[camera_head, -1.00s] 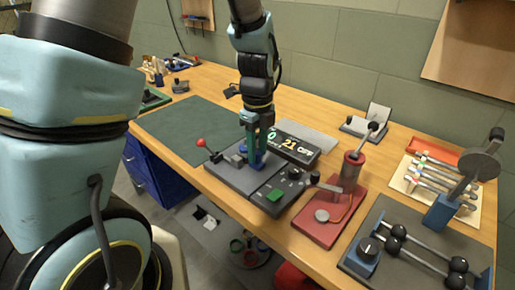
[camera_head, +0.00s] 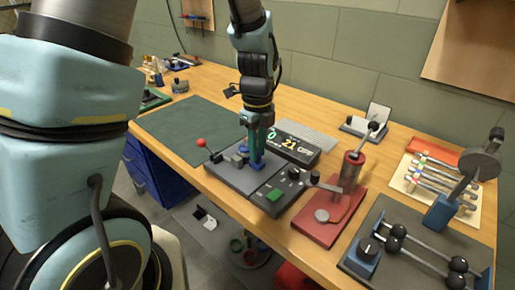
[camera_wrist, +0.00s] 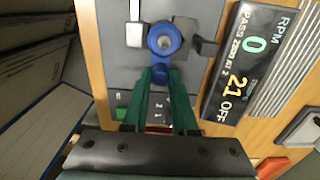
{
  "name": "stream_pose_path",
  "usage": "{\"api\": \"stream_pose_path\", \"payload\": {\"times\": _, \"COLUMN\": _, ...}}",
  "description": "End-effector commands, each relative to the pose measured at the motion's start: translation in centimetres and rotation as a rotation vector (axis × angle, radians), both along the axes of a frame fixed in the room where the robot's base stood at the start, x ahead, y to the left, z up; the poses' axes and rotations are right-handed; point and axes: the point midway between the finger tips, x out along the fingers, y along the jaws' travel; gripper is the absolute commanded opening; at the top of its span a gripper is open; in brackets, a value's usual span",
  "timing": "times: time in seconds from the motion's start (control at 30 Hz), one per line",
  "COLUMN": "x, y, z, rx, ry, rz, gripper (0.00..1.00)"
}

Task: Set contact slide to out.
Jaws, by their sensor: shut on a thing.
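The contact slide's blue handle (camera_wrist: 160,73) sits between my fingertips in the wrist view, just below a blue ring-shaped part (camera_wrist: 165,38) with a grey centre. My gripper (camera_wrist: 160,78) is shut on this blue handle, its two green fingers pointing down at the grey test panel (camera_wrist: 120,70). In the head view my gripper (camera_head: 257,156) stands over the middle of the panel, and the blue piece (camera_head: 258,166) shows at its fingertips. The fingers partly hide the handle and its track. The slide's position marking cannot be read.
A display (camera_wrist: 246,65) beside the panel reads 0, 21 and OFF. A green button (camera_head: 274,196), a black knob (camera_head: 294,173) and a red press (camera_head: 350,173) are to the right.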

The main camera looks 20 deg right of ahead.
Motion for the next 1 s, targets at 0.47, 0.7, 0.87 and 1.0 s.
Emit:
{"api": "stream_pose_path", "payload": {"times": 0.47, "x": -0.1, "y": 0.0, "z": 0.0, "rx": 0.001, "ry": 0.0, "rz": 0.0, "gripper": 0.0}}
{"api": "stream_pose_path", "payload": {"times": 0.7, "x": -2.2, "y": -1.2, "z": 0.0, "rx": 0.001, "ry": 0.0, "rz": -0.002, "gripper": 0.0}}
{"api": "stream_pose_path", "payload": {"times": 0.87, "x": -2.4, "y": -1.3, "z": 0.0, "rx": 0.0, "ry": 0.001, "rz": -0.001, "gripper": 0.0}}
{"api": "stream_pose_path", "payload": {"times": 1.0, "x": -2.4, "y": -1.4, "z": 0.0, "rx": 0.0, "ry": 0.002, "rz": -0.002, "gripper": 0.29}}
